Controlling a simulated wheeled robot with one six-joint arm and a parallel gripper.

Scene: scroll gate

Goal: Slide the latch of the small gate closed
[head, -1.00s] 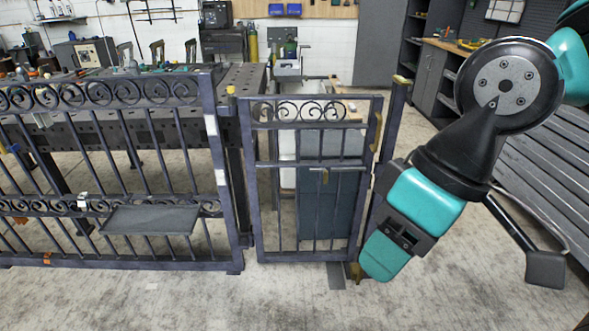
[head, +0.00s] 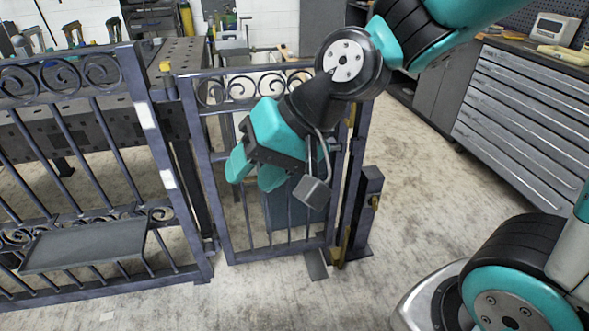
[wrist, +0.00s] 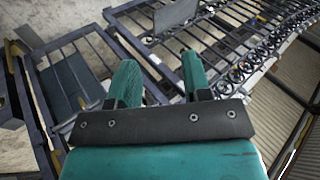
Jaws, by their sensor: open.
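The small gate (head: 221,210) is a dark metal frame with vertical bars and a scroll row along its top, in the middle of the head view. Its latch bar and brass knob are hidden behind my arm and gripper. A brass strip (head: 351,115) shows at the gate's right edge. The latch-side post (head: 366,220), with a small brass piece, stands right of the gate. My gripper (head: 253,172) is open, with nothing seen between its teal fingers, in front of the gate's middle; contact cannot be told. The wrist view also shows my open gripper (wrist: 158,62).
A fixed fence (head: 165,150) with scrolls and a grey shelf (head: 85,246) stands left of the gate. A grey drawer cabinet (head: 520,115) is at the right. The concrete floor is open in front of the gate and between post and cabinet.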

